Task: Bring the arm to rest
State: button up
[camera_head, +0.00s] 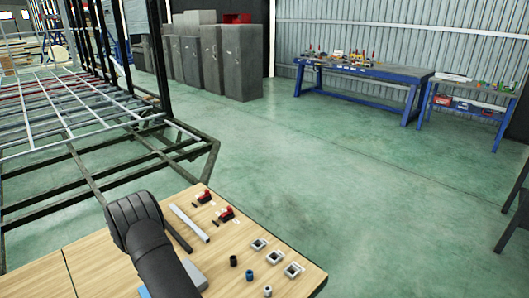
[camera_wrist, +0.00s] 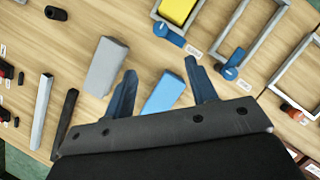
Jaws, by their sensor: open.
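My gripper (camera_wrist: 160,66) shows in the wrist view with its two blue fingers spread apart and nothing held between them. It hangs over a wooden table (camera_head: 95,265). A blue block (camera_wrist: 165,92) lies on the table and shows between the fingers, partly hidden by the gripper body. A grey block (camera_wrist: 108,65) lies just left of the left finger. In the head view my dark arm reaches over the table at the lower left and hides part of it; the fingers are not visible there.
On the table lie a light tube (camera_head: 189,222), a dark bar (camera_head: 175,233), red parts (camera_head: 225,213), small square frames (camera_head: 275,257) and small cylinders (camera_head: 250,274). The wrist view also shows larger metal frames and a yellow block (camera_wrist: 177,11). A dark trailer frame (camera_head: 95,182) stands behind.

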jog(key=x, duration=1.7)
jog(key=shift+s+d+f, duration=0.1)
jog(key=shift+d+f, duration=0.1)
jog(key=shift+f, duration=0.15)
jog(key=n+t, duration=0.1)
jog(key=n, duration=0.2)
jog(key=shift+s+r, duration=0.1)
jog(key=shift+r, duration=0.05)
jog(key=n+t, duration=0.1)
jog(key=n, duration=0.1)
jog(key=n+y, duration=0.1)
jog(key=n, duration=0.2)
jog(key=shift+s+t, duration=0.1)
jog(key=shift+t, duration=0.3)
jog(key=n+t+y, duration=0.1)
jog(key=n, duration=0.3)
jog(key=shift+d+n, duration=0.15)
jog(key=shift+n, duration=0.25)
jog(key=shift+s+d+n+t+y, duration=0.15)
jog(key=shift+n+y, duration=0.35)
jog(key=shift+n, duration=0.55)
jog(key=shift+w+a+n+t+y, duration=0.15)
jog(key=shift+n+y, duration=0.35)
jog(key=shift+n, duration=0.55)
jog(key=shift+s, duration=0.1)
